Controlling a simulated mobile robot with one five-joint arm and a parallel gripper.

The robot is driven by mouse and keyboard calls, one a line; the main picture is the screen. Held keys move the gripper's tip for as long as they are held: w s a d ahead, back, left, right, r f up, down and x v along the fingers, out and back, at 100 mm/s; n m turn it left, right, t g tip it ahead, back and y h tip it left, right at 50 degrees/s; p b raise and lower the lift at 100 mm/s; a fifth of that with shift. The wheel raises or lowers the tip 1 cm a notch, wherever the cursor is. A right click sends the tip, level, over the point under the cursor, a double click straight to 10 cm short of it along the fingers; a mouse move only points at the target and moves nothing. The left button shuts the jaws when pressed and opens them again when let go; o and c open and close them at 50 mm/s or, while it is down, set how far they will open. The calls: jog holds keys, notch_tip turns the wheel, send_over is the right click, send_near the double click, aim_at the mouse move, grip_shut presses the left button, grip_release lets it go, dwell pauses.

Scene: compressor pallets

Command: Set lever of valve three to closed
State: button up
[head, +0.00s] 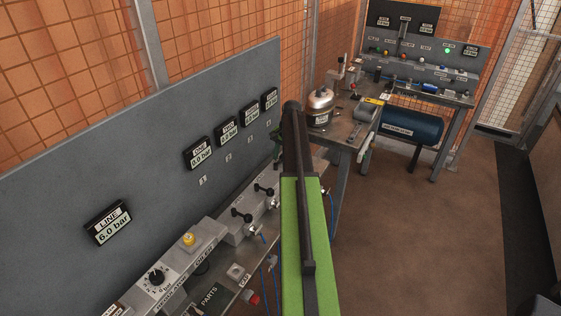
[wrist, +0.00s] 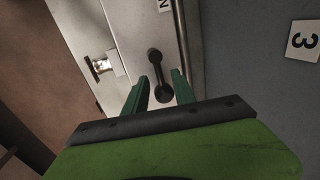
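The black lever of valve three (wrist: 155,70) shows in the wrist view on a light metal block, beside a tag reading 3 (wrist: 303,40) on the grey panel. It has a round end at each side. My gripper (wrist: 160,84) is open, its two green fingers apart on either side of the lever's nearer end. I cannot tell whether either finger touches it. Part of an N label (wrist: 165,4) shows by the block's top edge. In the head view my gripper (head: 276,147) is partly hidden by my arm, and the third lever cannot be made out.
Two other black valve levers, a nearer one (head: 241,215) and a farther one (head: 264,189), stand on the bench left of my arm. A yellow button (head: 189,239) and a dial (head: 156,277) are nearer. The grey gauge panel (head: 150,170) rises behind. Open floor (head: 420,230) lies right.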

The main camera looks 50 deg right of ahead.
jog(key=shift+c, duration=0.2)
grip_shut()
dwell(1.1)
